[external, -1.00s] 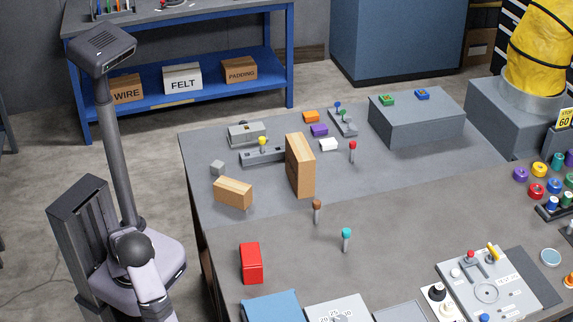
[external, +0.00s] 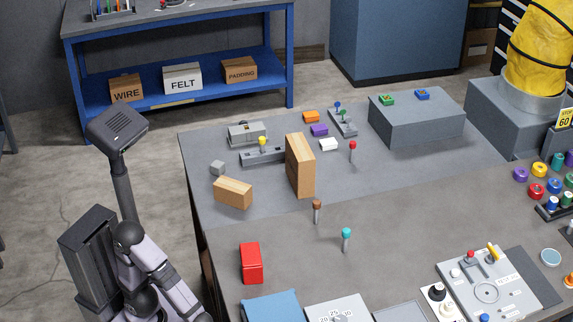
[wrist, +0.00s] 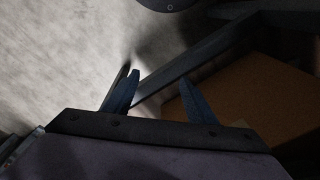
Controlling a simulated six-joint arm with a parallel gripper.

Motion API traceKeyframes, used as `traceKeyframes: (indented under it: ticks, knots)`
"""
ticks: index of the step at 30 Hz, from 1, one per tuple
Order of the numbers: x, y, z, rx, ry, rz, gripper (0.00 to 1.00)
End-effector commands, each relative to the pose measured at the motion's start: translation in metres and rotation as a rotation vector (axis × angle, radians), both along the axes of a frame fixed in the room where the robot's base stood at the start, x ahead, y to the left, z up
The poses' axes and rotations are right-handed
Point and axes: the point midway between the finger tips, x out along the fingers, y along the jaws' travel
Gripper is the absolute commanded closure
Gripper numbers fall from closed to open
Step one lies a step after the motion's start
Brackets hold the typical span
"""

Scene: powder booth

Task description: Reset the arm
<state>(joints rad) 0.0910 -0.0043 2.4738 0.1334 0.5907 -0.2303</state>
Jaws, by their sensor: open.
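My gripper (wrist: 160,85) shows in the wrist view with its two dark blue fingers apart and nothing between them. Bare grey floor (wrist: 60,60) lies beyond the fingers on the left. A dark bar crosses behind them, and a brown surface (wrist: 250,90) lies to the right. In the external view my arm stands at the lower left, beside the table (external: 230,290). Its forearm runs down towards the bottom edge, and my gripper is hidden or out of frame there.
The table's near left corner holds a red block (external: 251,263) and a blue panel (external: 270,306). Tan wooden blocks (external: 233,193) (external: 300,165) stand farther back. A blue shelf bench (external: 180,95) stands behind. Floor to the left of my arm is clear.

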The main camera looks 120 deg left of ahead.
Motion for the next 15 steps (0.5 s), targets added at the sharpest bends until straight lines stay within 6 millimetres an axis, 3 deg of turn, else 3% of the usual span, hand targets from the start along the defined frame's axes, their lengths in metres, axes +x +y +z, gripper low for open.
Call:
traceKeyframes:
  ticks: [1, 8, 9, 15]
  knots:
    - [-0.010, 0.004, -0.014, -0.010, 0.016, 0.002, 0.49]
    - [-0.054, 0.007, -0.039, -0.069, 0.092, -0.025, 0.49]
    - [-0.053, 0.006, -0.018, -0.068, 0.094, -0.030, 0.49]
    - [-0.052, 0.006, 0.019, -0.066, 0.094, -0.031, 0.49]
